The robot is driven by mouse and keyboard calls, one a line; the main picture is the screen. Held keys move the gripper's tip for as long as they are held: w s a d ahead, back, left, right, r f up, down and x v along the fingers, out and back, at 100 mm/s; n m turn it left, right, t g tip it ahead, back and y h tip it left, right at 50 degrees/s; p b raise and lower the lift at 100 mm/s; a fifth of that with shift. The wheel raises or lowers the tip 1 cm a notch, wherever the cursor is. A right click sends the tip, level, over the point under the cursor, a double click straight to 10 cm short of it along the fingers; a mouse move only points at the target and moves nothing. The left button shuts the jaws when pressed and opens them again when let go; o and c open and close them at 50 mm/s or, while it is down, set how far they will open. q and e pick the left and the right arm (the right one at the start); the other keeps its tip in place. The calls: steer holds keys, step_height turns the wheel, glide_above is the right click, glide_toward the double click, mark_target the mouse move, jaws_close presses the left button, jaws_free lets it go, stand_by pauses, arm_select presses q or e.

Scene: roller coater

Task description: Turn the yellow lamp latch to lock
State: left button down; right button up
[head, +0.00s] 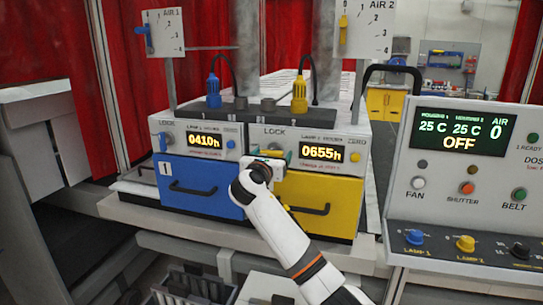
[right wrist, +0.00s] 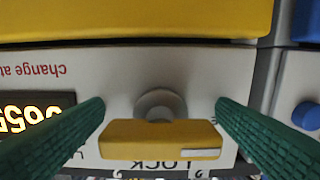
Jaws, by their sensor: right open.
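The yellow lamp latch (right wrist: 160,140) is a flat bar on a round grey pivot, above the yellow drawer. In the right wrist view, which is upside down, the bar lies level next to the LOCK lettering. My right gripper (right wrist: 160,108) is open, with one green finger on each side of the latch and a small gap at each end. In the head view my right gripper (head: 264,164) is at the front of the yellow lamp unit and hides most of the latch. My left gripper is not in view.
The yellow drawer (head: 340,190) with a black handle is below the latch. The lamp display (head: 322,153) reads 0655h. The blue lamp unit (head: 197,187) stands to the left. A control console (head: 440,190) stands at the right.

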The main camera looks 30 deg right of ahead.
steer(key=shift+c, duration=0.2)
steer(key=c, duration=1)
steer(key=shift+o, duration=0.2)
steer(key=shift+m, duration=0.3)
steer(key=m, duration=0.2)
steer(key=shift+w+a+m, duration=0.1)
steer(key=shift+m, duration=0.2)
steer(key=m, duration=0.3)
steer(key=shift+m, duration=0.3)
steer(key=m+b, duration=0.1)
steer(key=m, duration=0.4)
steer(key=shift+w+a+b, duration=0.1)
steer(key=shift+b, duration=0.3)
steer(key=m+b, duration=0.2)
steer(key=m, duration=0.4)
steer(key=shift+r+b, duration=0.2)
steer(key=shift+b, duration=0.1)
steer(key=shift+m, duration=0.3)
